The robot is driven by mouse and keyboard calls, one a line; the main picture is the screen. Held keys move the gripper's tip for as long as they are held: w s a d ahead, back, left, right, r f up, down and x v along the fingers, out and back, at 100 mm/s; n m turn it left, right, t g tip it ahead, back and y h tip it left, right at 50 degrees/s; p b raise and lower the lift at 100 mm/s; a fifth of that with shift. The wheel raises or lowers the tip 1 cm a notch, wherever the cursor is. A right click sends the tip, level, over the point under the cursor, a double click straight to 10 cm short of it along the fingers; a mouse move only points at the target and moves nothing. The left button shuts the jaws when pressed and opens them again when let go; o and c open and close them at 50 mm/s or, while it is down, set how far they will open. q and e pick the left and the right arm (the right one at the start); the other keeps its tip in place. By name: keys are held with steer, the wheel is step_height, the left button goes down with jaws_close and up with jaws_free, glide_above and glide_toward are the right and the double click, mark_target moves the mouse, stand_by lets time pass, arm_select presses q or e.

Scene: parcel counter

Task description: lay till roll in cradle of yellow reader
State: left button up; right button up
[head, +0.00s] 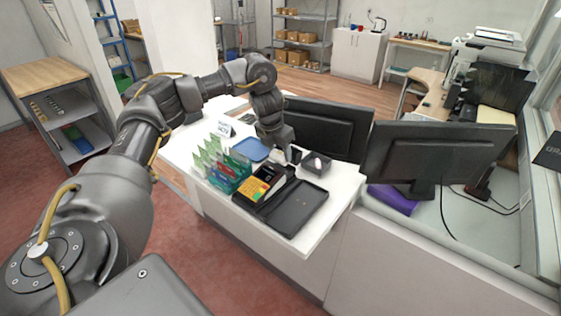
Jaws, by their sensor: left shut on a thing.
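The yellow reader (256,188) lies in a dark open case on the white counter, its yellow face up. The inside of its cradle is too small to make out. My left gripper (291,156) is above the counter, just behind the reader and left of a small black box. It is shut on a small pale thing, which looks like the till roll and is mostly hidden by the fingers. My right gripper is not in view.
The black box (316,164) holds a white object. The case's flat black lid (296,207) lies right of the reader. Green cards in a rack (226,172) stand left, and a blue tray (251,149) behind. Two monitors (433,156) bound the right side.

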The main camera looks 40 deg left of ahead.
mark_target(279, 153)
arm_select(q)
steer(key=shift+w+f, duration=0.2)
steer(key=shift+f, duration=0.05)
steer(key=x, duration=0.1)
steer(key=p+x, duration=0.1)
steer(key=shift+s+f, duration=0.2)
steer(key=shift+f, duration=0.45)
steer(key=shift+f, duration=0.15)
steer(key=o, duration=1)
steer(key=shift+o, duration=0.2)
